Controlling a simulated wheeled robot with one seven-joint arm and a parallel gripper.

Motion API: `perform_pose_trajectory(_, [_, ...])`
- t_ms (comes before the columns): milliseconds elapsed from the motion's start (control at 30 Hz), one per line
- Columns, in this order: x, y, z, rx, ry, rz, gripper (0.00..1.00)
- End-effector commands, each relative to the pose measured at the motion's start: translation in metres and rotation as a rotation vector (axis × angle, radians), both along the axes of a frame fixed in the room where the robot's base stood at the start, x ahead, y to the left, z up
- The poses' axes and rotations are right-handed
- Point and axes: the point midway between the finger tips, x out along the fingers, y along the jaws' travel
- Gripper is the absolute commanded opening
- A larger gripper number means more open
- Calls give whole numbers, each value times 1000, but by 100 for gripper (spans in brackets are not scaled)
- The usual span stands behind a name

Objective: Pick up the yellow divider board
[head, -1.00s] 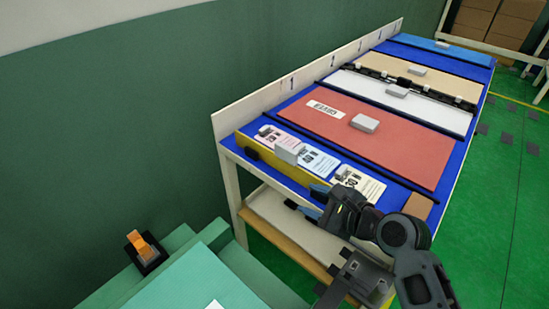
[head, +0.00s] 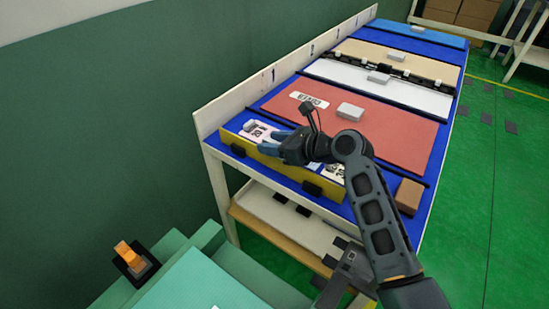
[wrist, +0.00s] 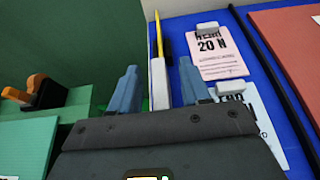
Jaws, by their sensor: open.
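The yellow divider board (head: 290,176) stands on edge along the near end of the blue table, with black clips on its face. In the wrist view it shows edge-on as a thin yellow strip (wrist: 159,38). A pale block-shaped handle (wrist: 158,88) on the board lies between my fingers in the wrist view. My gripper (head: 268,144) is over the middle of the board, with its blue fingers open. In the wrist view my gripper (wrist: 159,82) has one finger on each side of the handle, with gaps. The head view hides the handle behind my gripper.
Printed cards, such as the pink card (wrist: 217,52), lie just behind the board. A red panel (head: 385,132) lies flat beyond them, and a brown block (head: 409,196) sits at the table's right edge. The green wall is close on the left.

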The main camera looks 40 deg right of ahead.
Motion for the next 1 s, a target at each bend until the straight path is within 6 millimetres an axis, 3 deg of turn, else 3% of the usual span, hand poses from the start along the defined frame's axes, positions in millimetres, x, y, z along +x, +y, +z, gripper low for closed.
perform_pose_trajectory(133, [12, 2, -5, -1, 1, -1, 47])
perform_pose_trajectory(400, [14, 3, -6, -2, 0, -1, 46])
perform_pose_trajectory(867, [14, 3, -6, -2, 0, -1, 2])
perform_pose_trajectory(1000, [14, 3, -6, -2, 0, -1, 0])
